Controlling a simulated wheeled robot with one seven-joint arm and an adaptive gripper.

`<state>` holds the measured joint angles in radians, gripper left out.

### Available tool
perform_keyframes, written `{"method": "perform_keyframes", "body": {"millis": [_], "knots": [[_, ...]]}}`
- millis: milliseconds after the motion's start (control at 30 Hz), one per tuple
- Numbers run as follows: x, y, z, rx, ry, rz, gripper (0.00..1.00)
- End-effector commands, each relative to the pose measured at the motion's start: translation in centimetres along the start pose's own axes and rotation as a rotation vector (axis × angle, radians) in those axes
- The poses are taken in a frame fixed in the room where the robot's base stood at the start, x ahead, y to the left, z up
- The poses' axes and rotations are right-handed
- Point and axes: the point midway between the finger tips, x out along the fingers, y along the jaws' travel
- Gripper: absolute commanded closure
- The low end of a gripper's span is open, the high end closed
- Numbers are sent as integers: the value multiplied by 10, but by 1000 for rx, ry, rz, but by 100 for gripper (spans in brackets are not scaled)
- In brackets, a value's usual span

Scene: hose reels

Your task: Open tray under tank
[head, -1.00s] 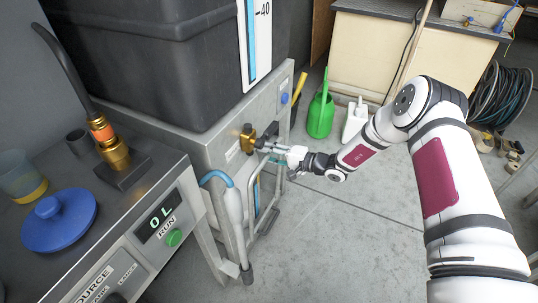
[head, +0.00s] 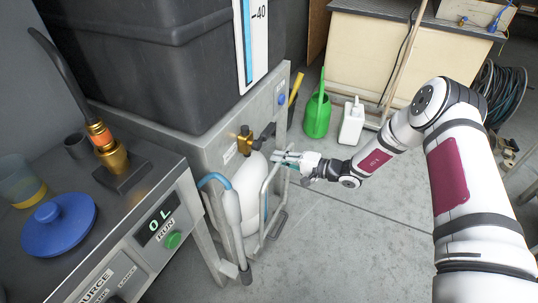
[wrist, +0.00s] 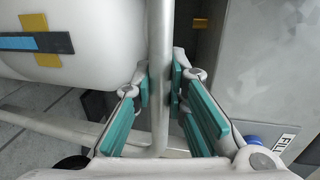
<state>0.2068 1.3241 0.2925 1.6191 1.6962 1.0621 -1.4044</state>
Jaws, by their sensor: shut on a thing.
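The dark tank (head: 165,70) sits on a grey metal stand (head: 215,150) in the head view. Below it, the tray's pale tubular frame (head: 264,205) stands out from the stand's front, with white rounded containers (head: 252,180) showing behind it. My gripper (head: 281,160) is at the top of this frame. In the wrist view, my gripper (wrist: 160,85) is shut around an upright grey bar (wrist: 159,35) of the frame, with teal pads on both sides. A white cylinder (wrist: 85,35) with a yellow and blue mark lies left of the bar. The tray's floor is hidden.
A brass valve (head: 246,140) with a dark lever is on the stand just above the frame. A green watering can (head: 317,117) and white jug (head: 351,122) stand behind. Floor (head: 350,230) to the right is clear.

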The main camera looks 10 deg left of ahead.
Motion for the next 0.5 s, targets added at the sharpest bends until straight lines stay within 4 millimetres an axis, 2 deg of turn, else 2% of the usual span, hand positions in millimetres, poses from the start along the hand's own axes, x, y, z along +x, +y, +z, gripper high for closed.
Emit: {"method": "perform_keyframes", "body": {"millis": [33, 500], "knots": [[-18, 4, -2, 5, 7, 6, 100], [-146, 30, -2, 3, 9, 5, 100]]}}
